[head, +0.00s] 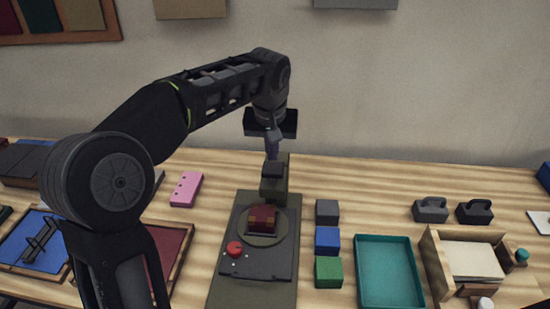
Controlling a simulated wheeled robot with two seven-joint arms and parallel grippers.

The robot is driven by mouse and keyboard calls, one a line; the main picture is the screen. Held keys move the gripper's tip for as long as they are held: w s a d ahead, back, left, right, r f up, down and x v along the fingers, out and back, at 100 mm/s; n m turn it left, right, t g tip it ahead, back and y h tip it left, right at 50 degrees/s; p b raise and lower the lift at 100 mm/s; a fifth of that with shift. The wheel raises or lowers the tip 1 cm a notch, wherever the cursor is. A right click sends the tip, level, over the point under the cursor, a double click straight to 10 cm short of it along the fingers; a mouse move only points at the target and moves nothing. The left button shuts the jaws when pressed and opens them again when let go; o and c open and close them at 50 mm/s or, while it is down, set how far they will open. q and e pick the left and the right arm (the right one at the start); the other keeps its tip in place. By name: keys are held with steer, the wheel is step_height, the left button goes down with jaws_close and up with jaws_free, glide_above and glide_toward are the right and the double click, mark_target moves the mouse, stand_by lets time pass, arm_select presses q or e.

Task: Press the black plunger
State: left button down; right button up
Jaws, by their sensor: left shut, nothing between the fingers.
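A press with a dark base plate (226,285) stands in the middle of the table. A small red block (263,215) sits on its round plate. Behind this rises a dark post with a black block, seemingly the black plunger (272,171), on its upper front. My left gripper (271,155) points down with its fingers together and empty, right above the black block. I cannot tell whether the fingertips touch it or are just behind it. My right gripper is not in view.
A red knob (234,248) is at the press's front left. Grey, blue and green blocks (328,271) stand right of it, then a teal tray (387,240) and a wooden box (436,262). A pink block (186,189) lies to the left. The wall is close behind.

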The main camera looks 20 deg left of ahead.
arm_select(q)
steer(key=a+v, duration=0.1)
steer(key=v, duration=0.7)
steer(key=shift+d+r, duration=0.2)
steer(key=shift+d, duration=0.15)
